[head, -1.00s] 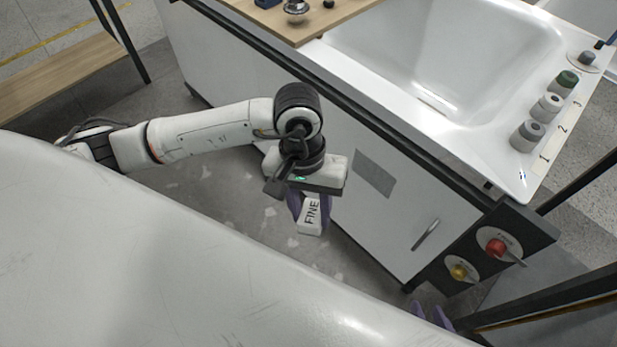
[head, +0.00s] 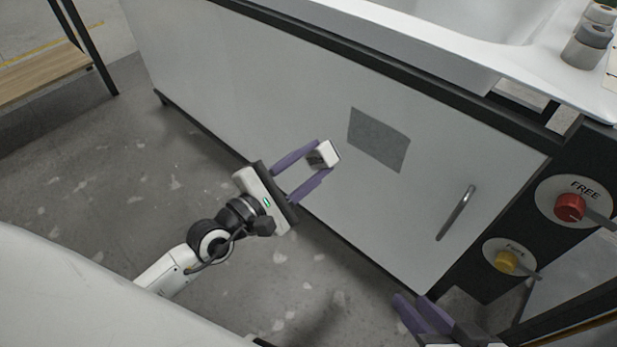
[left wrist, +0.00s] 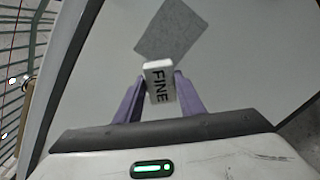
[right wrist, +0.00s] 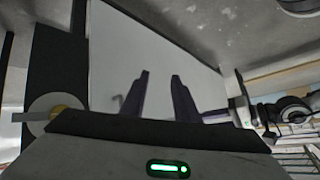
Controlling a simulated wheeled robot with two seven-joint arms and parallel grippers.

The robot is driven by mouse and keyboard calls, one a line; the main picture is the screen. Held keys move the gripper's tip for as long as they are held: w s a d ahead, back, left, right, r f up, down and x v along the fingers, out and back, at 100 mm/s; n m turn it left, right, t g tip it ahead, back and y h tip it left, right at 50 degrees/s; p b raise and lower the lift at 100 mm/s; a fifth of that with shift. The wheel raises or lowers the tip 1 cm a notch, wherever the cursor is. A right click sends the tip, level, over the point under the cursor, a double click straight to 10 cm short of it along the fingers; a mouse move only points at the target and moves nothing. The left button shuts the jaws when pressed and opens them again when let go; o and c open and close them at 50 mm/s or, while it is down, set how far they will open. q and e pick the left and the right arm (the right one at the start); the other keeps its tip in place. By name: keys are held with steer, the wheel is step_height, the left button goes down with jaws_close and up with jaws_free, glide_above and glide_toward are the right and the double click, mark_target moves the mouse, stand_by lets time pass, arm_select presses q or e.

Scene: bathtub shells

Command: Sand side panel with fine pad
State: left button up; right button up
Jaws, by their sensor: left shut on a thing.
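My left gripper (head: 307,172) is shut on a small white block labelled FINE, the fine pad (left wrist: 160,82), which also shows in the head view (head: 329,153). The white side panel (head: 270,95) of the tub unit carries a grey rectangular patch (head: 379,139). The patch also shows in the left wrist view (left wrist: 171,31), just beyond the pad. The pad is close to the panel, left of the patch in the head view; I cannot tell whether it touches. My right gripper (right wrist: 160,92) has its fingers apart and empty; it also shows at the bottom of the head view (head: 415,308).
A metal handle (head: 455,213) is on the panel right of the patch. A black post holds a red knob (head: 569,207) labelled FREE and a yellow knob (head: 506,262). Grey cylinders (head: 588,46) stand on the tub rim. A wooden bench (head: 40,75) is at far left.

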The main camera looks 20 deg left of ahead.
arm_select(q)
steer(key=shift+a+f, duration=0.2)
steer(key=shift+a, duration=0.2)
steer(key=shift+w, duration=0.25)
steer(key=shift+b+x, duration=0.45)
steer(key=shift+x, duration=2.3)
arm_select(e)
steer(key=shift+a+r, duration=0.3)
arm_select(q)
steer(key=shift+r, duration=0.1)
steer(key=shift+x, duration=0.9)
